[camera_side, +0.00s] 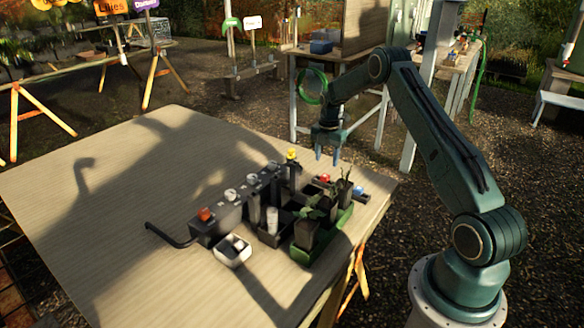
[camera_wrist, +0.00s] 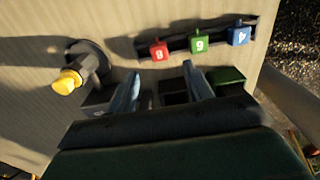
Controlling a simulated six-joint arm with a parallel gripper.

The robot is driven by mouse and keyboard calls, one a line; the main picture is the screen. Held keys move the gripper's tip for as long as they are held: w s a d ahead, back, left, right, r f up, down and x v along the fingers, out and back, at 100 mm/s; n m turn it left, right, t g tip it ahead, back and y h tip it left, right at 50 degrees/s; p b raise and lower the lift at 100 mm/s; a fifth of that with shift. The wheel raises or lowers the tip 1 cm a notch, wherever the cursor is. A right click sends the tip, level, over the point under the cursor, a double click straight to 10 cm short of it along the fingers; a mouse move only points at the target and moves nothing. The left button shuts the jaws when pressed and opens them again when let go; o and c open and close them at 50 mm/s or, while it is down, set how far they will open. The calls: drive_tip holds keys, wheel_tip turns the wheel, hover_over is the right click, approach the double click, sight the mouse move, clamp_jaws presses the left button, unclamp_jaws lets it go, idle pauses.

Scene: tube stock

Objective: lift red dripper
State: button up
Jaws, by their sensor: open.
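The red dripper (camera_wrist: 158,51), with a pale mark on its top, sits at the left end of a dark holder strip in the wrist view. It also shows as a small red cap (camera_side: 325,178) near the far right table edge in the side view. My gripper (camera_side: 328,161) is open above the table, with its fingers pointing down. In the wrist view my gripper (camera_wrist: 161,74) has its two fingers spread and nothing between them, with the red dripper just beyond their tips. The dripper's lower part is hidden in the holder.
A green dripper (camera_wrist: 199,43) and a blue dripper (camera_wrist: 239,37) share the strip. A yellow-knobbed part (camera_wrist: 67,82) stands left. A dark manifold with an orange-red knob (camera_side: 205,214), black pots and a white tray (camera_side: 232,260) fill mid-table. The table's left side (camera_side: 80,215) is clear.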

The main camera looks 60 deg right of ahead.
sight(325, 175)
drive_tip(key=shift+f, duration=0.85)
drive_tip(key=shift+d+f, duration=0.1)
drive_tip(key=shift+f, duration=2.5)
drive_tip(key=c, duration=1.1)
drive_tip(key=shift+o, duration=0.2)
drive_tip(key=shift+r, duration=0.15)
wheel_tip(325, 175, up, 20)
drive_tip(key=shift+w, duration=0.1)
